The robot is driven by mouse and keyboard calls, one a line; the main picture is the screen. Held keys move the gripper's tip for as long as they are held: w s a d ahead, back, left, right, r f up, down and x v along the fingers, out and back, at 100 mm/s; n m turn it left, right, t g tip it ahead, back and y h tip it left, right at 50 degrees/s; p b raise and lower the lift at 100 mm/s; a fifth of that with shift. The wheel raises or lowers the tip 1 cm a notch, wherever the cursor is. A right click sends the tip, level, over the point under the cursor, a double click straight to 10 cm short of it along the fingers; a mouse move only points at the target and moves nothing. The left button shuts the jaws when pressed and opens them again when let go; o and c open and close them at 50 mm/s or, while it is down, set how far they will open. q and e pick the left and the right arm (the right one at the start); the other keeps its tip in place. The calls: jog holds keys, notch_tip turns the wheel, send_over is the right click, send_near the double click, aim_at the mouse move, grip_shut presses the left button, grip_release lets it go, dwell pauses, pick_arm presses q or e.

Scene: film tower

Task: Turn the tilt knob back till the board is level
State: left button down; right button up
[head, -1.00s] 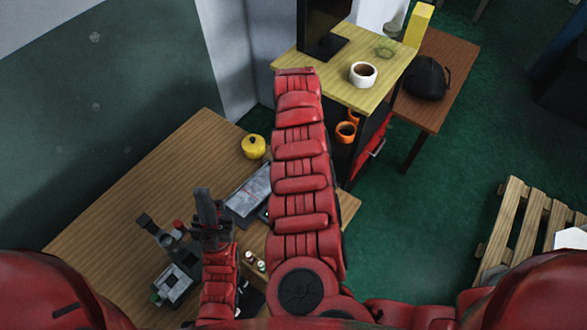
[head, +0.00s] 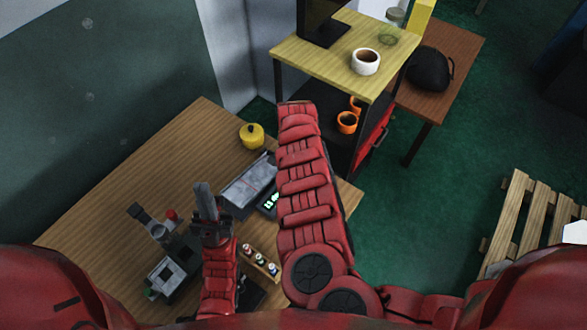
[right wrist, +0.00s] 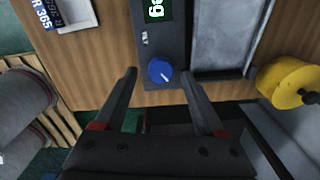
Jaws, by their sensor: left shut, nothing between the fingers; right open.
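A blue knob (right wrist: 160,71) with a white mark sits on a dark panel (right wrist: 165,42) with a lit green display (right wrist: 157,9). The display also shows in the head view (head: 270,202). Beside the panel lies a flat grey board (right wrist: 228,35), also in the head view (head: 248,182); I cannot tell its tilt. My right gripper (right wrist: 159,73) is open, its fingers on either side of the knob in the picture, with no contact visible. In the head view my right arm hides that gripper. My left gripper (head: 205,200) is shut and empty over the table.
The wooden table's (head: 130,180) left part is clear.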

jog(key=shift+a+f, duration=0.1)
jog(key=shift+f, duration=0.75)
jog(key=shift+c, duration=0.4)
grip_shut()
